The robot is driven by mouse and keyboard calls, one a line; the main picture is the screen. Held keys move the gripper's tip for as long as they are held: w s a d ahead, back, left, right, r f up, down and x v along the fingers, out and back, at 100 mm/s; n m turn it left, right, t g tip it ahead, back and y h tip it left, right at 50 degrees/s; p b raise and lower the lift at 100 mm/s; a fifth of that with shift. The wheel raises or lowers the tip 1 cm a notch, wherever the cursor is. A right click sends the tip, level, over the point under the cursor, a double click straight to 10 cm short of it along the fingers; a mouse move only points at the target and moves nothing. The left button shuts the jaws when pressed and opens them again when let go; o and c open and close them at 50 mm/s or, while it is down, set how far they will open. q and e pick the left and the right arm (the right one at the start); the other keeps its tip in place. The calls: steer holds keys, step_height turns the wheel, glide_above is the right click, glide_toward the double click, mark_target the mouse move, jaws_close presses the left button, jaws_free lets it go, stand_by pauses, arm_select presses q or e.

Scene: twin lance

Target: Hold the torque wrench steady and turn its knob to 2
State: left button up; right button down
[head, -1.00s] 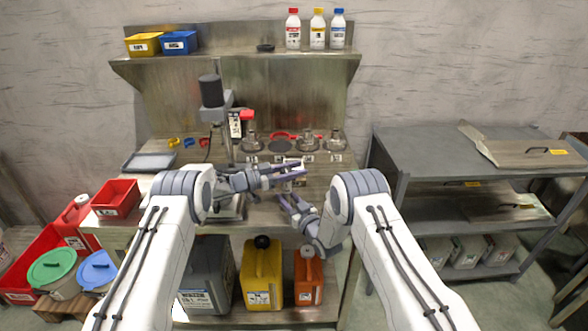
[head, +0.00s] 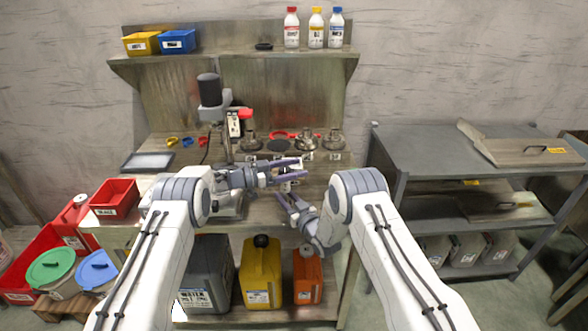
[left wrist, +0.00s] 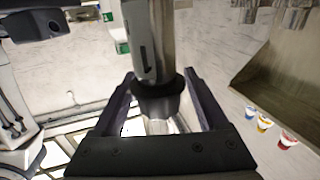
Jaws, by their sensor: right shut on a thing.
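The torque wrench (left wrist: 152,40) stands upright in the left wrist view, a bright metal shaft with a grey slotted sleeve and a black knob (left wrist: 160,98) at its lower end. My left gripper (left wrist: 163,95) has its fingers on both sides of the knob, with gaps showing beside it. In the head view my left gripper (head: 299,168) is over the bench, its two purple fingers apart. My right gripper (head: 283,203) is lower and closer, shut on the wrench. Most of the wrench is hidden by the grippers in the head view. The scale reading is not legible.
A grey press (head: 211,100) stands behind my left gripper. Several metal fittings (head: 305,141) line the back of the bench. A red bin (head: 115,196) sits at the left. A grey shelf table (head: 405,165) stands to the right.

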arm_select(q)
step_height(320, 180, up, 10)
stand_by(0.6)
arm_select(e)
steer(key=shift+c, duration=2.1)
jaws_free()
